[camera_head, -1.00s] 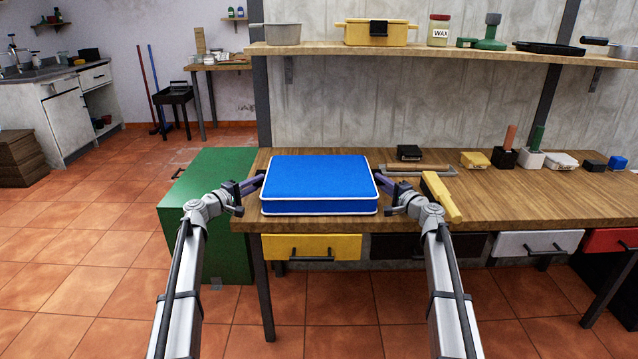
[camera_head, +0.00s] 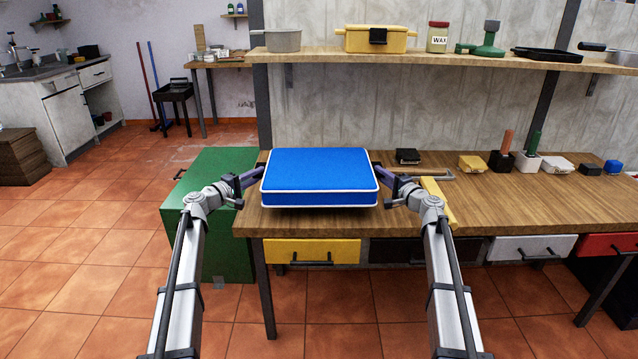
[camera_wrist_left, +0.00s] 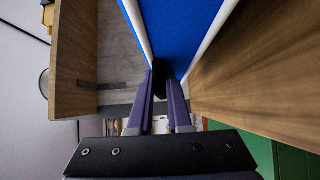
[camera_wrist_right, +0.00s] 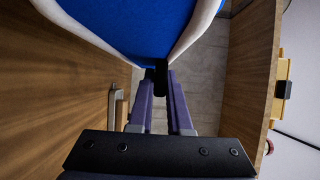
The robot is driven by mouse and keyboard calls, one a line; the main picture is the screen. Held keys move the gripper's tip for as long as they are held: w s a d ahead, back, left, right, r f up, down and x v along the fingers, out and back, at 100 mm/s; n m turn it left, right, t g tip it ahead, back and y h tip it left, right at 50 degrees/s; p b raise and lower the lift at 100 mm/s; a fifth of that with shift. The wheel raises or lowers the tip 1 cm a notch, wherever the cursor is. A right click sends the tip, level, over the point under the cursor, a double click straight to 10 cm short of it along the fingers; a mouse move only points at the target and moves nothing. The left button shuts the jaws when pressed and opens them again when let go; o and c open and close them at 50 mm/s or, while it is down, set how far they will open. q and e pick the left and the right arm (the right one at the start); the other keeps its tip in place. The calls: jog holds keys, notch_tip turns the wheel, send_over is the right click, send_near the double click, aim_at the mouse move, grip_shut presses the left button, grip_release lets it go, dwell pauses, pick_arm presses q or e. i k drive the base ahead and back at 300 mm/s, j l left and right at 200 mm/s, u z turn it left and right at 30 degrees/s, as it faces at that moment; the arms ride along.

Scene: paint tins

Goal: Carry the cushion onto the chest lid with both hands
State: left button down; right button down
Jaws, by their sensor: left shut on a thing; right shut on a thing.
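The blue cushion (camera_head: 320,180) with white piping is held level a little above the left end of the workbench. My left gripper (camera_head: 255,178) is shut on its left edge, and my right gripper (camera_head: 382,176) is shut on its right edge. The cushion also shows in the left wrist view (camera_wrist_left: 180,30) and the right wrist view (camera_wrist_right: 135,25), its edge between the fingers. The green chest (camera_head: 208,240) stands left of the workbench. Its lid (camera_head: 205,168) is closed and bare where visible; my left arm and gripper hide part of it.
The wooden workbench (camera_head: 480,205) carries a black box (camera_head: 408,156), a yellow bar (camera_head: 438,202) and several small items at right. A shelf (camera_head: 420,58) with pots and a wax jar (camera_head: 437,38) hangs behind. Drawers sit under the bench front. Floor left of the chest is clear.

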aim_at(213, 183)
jog(key=i+j, duration=0.15)
jog(key=j, duration=0.25)
jog(key=i+j, duration=0.15)
jog(key=j, duration=0.25)
jog(key=i+j, duration=0.1)
jog(key=j, duration=0.3)
jog(key=i+j, duration=0.15)
jog(key=j, duration=0.3)
jog(key=i+j, duration=0.15)
jog(key=j, duration=0.25)
jog(key=i+j, duration=0.15)
jog(key=j, duration=0.25)
jog(key=i+j, duration=0.2)
jog(key=j, duration=0.2)
jog(key=i+j, duration=0.2)
jog(key=j, duration=0.2)
